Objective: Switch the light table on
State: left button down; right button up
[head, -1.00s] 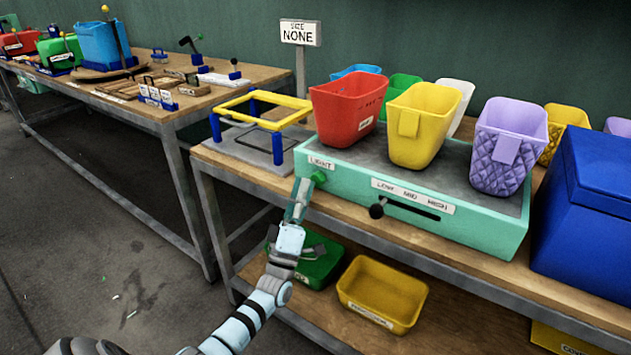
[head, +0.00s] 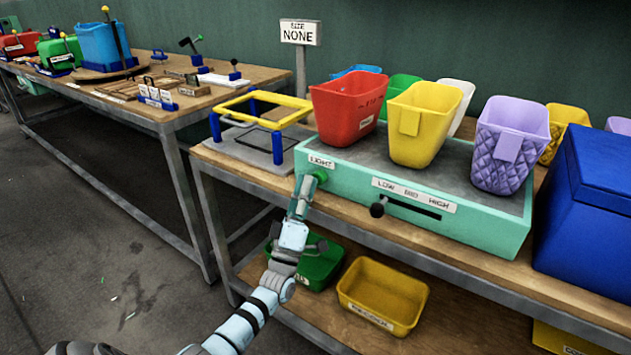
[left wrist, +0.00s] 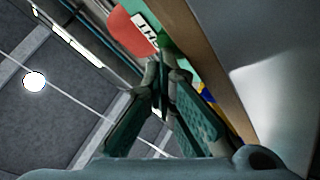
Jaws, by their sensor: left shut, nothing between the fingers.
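The light table (head: 470,240) is a mint-green box with a dull grey top, standing on the right-hand bench. Its front carries a LIGHT label (head: 321,161) at the left, above a green button (head: 320,176). A LOW MID HIGH label sits over a slot with a black slider knob (head: 377,210), which is at the left end. My left gripper (head: 305,186) is shut and empty, its tips right at the green button; I cannot tell whether they touch it. In the left wrist view the shut fingertips (left wrist: 163,68) point toward the green front. My right gripper is not in view.
Red (head: 347,108), yellow (head: 424,124) and purple (head: 509,146) bins stand on the light table's top. A yellow-topped frame (head: 262,108) is left of it, a blue box (head: 590,200) right. Green and yellow trays (head: 383,295) lie on the lower shelf.

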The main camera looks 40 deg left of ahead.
pick_arm(q)
jog(key=shift+w, duration=0.15)
jog(key=shift+s+p, duration=0.4)
jog(key=shift+s, duration=0.25)
jog(key=s+p, duration=0.3)
jog(key=s, duration=0.3)
jog(key=shift+p, duration=0.35)
jog(key=shift+d+f, duration=0.1)
